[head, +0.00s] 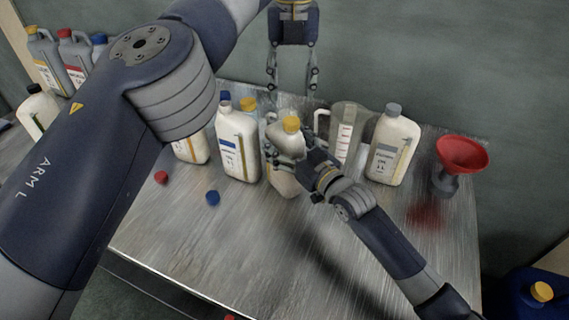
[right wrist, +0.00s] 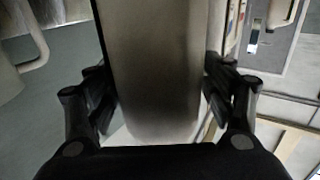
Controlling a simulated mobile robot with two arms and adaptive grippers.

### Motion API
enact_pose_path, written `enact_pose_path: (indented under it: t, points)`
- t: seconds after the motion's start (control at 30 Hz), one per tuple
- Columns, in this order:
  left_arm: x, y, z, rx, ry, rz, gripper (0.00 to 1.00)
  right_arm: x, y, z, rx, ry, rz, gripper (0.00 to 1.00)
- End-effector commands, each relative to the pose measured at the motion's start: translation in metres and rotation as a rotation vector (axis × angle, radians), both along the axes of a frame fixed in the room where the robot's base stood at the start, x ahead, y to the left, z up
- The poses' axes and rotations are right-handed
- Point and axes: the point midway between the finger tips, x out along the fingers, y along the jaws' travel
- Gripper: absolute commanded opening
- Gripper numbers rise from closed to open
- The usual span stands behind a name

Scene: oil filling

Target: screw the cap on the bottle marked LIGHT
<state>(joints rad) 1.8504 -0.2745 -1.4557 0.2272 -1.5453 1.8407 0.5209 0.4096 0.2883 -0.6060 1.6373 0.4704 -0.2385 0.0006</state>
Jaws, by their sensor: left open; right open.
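My right gripper (head: 293,147) is open around a white bottle (head: 285,182) with a yellow cap (head: 291,124) on top. Its fingers stand on both sides of the bottle, and the right wrist view shows the pale bottle body (right wrist: 155,70) between the open fingers (right wrist: 157,88). Whether they touch it I cannot tell. My left gripper (head: 293,82) is open and empty, pointing down above and slightly behind that cap. The held-around bottle's label is mostly hidden by my right gripper. I cannot read the word LIGHT on any bottle.
Left stand a blue-labelled bottle (head: 236,145) and another white bottle (head: 190,149), partly behind my left arm. A clear jug (head: 347,130), grey-capped bottle (head: 393,145) and red funnel (head: 462,154) stand right. Loose red (head: 161,177) and blue (head: 212,198) caps lie on the metal table (head: 225,255).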

Motion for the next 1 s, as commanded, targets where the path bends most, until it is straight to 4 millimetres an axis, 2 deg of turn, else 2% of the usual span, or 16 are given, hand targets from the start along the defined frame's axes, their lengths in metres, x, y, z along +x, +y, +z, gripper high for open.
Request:
enact_pose_path:
  t: [0.37, 0.47, 0.7, 0.73, 0.87, 1.0]
  points:
    - [0.0, -0.0001, 0.0, 0.0, 0.0, 0.0, 0.47, 0.0038, 0.0031, -0.0001, -0.001, 0.001, 0.0, 0.75]
    - [-0.0001, -0.0001, 0.0, 0.0, 0.0, 0.0, 0.47, 0.0038, 0.0029, -0.0001, -0.001, 0.001, 0.0, 0.57]
    - [0.0, -0.0001, 0.0, 0.0, 0.0, 0.0, 0.47, 0.0038, 0.0028, -0.0001, -0.001, 0.001, 0.0, 0.03]
    - [0.0, -0.0001, 0.0, 0.0, 0.0, 0.0, 0.47, 0.0038, 0.0027, -0.0001, -0.001, 0.001, 0.0, 0.0]
    - [-0.0001, -0.0002, 0.0, 0.0, 0.0, 0.033, 0.47, 0.0038, 0.0027, -0.0001, -0.001, 0.001, 0.0, 0.0]
    - [0.0, -0.0003, 0.0, 0.0, 0.0, 0.163, 0.47, 0.0039, 0.0026, -0.0002, -0.001, 0.001, 0.0, 0.0]
